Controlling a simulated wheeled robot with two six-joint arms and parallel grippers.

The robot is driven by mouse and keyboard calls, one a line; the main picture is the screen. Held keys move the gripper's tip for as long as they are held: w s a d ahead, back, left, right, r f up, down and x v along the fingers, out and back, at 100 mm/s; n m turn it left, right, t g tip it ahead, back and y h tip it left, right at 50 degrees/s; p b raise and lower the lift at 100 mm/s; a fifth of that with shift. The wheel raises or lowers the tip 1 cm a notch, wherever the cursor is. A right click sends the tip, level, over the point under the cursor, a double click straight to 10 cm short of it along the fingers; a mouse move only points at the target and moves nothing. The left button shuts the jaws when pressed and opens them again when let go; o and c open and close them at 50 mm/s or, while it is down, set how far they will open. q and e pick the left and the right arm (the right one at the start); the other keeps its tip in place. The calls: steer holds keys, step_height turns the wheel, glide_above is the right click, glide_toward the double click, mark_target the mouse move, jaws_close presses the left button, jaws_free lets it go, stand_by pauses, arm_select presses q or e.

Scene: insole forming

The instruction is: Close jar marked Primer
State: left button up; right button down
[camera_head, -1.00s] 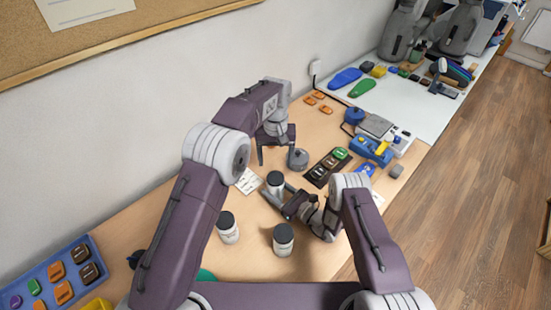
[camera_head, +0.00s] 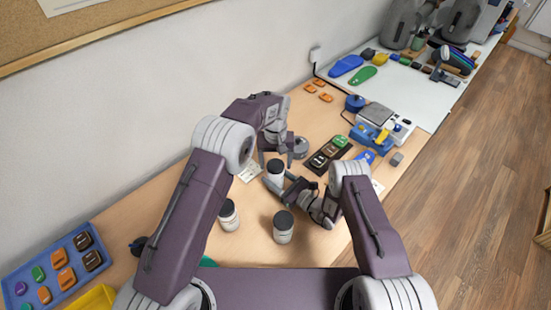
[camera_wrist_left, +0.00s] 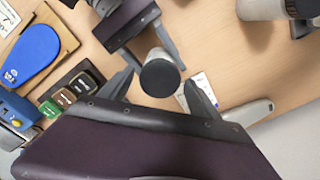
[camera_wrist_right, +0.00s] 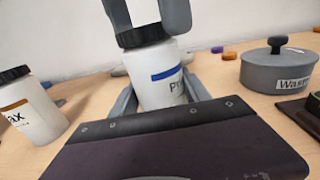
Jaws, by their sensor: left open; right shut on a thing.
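The Primer jar (camera_wrist_right: 160,75) is white with a blue stripe and a partly hidden label starting "Pr". It stands upright with its black lid (camera_wrist_right: 143,35) on top; I cannot tell how tight the lid is. The jar also shows in the head view (camera_head: 275,174), and its lid from above in the left wrist view (camera_wrist_left: 160,78). My right gripper (camera_wrist_right: 160,100) is shut on the jar's body. My left gripper (camera_wrist_left: 160,90) is open, its fingers on either side of the lid; in the right wrist view they reach down from above.
A jar with an orange stripe and "ax" showing (camera_wrist_right: 25,112) stands to the left in the right wrist view. Two dark-lidded jars (camera_head: 229,217) (camera_head: 283,228) stand nearer me. A grey lidded pot (camera_wrist_right: 278,70) is close on the right. A dark tray (camera_head: 328,155) lies beyond.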

arm_select(q)
steer(key=c, duration=1.5)
steer(key=o, duration=1.7)
steer(key=shift+c, duration=0.2)
steer(key=shift+r, duration=0.1)
step_height(320, 180, up, 12)
